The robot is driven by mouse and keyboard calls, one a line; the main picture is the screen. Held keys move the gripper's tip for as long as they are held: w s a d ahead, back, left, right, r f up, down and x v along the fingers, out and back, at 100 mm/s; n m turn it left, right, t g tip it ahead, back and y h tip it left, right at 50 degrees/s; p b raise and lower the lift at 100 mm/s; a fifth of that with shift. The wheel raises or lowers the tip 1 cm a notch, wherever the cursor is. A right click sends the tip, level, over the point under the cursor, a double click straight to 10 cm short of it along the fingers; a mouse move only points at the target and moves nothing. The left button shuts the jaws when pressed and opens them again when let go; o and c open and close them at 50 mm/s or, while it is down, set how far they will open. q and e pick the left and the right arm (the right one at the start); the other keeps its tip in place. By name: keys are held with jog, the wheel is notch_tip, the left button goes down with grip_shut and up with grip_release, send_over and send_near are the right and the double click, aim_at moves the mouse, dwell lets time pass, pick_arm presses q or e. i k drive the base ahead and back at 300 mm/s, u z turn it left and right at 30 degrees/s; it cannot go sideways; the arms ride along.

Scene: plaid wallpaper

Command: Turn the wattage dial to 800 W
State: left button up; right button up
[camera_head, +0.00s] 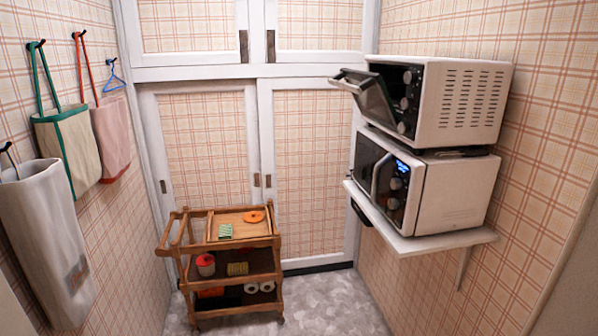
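A white toaster oven (470,100) sits on top of a white microwave (455,195) at the right wall. Neither of my grippers is in view.
A white shelf (440,242) on the right wall carries both appliances. A wooden trolley (225,265) with several small items stands by the sliding doors (310,170). Bags (68,145) hang on the left wall. The grey floor (330,305) in front is clear.

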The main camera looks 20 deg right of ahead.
aim_at(395, 184)
jog(key=u, duration=0.2)
jog(key=i, duration=1.05)
jog(key=z, duration=0.3)
